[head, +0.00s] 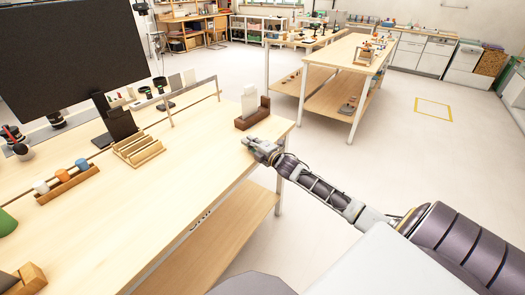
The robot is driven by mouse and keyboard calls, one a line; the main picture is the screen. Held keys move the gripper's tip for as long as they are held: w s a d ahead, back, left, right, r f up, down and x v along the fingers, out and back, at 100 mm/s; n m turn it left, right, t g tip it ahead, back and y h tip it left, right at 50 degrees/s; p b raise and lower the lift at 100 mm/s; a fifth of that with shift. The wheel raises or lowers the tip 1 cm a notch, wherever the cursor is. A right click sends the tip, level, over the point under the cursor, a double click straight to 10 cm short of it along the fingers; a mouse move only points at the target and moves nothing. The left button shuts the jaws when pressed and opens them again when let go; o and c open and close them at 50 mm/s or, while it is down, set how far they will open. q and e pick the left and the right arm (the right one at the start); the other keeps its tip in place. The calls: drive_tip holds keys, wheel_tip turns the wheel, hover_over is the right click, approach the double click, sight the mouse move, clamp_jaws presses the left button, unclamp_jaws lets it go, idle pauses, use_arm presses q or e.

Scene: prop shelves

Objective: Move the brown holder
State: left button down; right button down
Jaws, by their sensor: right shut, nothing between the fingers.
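The brown holder (252,121) stands upright at the right end of the near wooden table (150,215), with a white card-like piece (249,102) standing in it. My right gripper (247,146) is at the table's right edge, just in front of the holder on the near side. Its fingers are shut with nothing between them. A small gap seems to lie between the gripper and the holder. My left gripper is out of view.
A slotted wooden rack (138,150), a dark stand (118,122) and a wooden tray with coloured cups (66,186) stand left of the holder. A low rail (195,98) runs behind. The table's front middle is clear. Another table (345,50) stands beyond an aisle.

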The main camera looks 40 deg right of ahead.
drive_tip(key=shift+s+d, duration=0.2)
drive_tip(key=shift+s, duration=1.55)
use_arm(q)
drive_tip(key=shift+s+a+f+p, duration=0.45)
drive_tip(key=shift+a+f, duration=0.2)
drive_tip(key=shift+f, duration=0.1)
use_arm(e)
drive_tip(key=shift+s+d, duration=0.15)
drive_tip(key=shift+s, duration=1)
drive_tip(key=shift+s+d, duration=0.15)
drive_tip(key=shift+s, duration=0.95)
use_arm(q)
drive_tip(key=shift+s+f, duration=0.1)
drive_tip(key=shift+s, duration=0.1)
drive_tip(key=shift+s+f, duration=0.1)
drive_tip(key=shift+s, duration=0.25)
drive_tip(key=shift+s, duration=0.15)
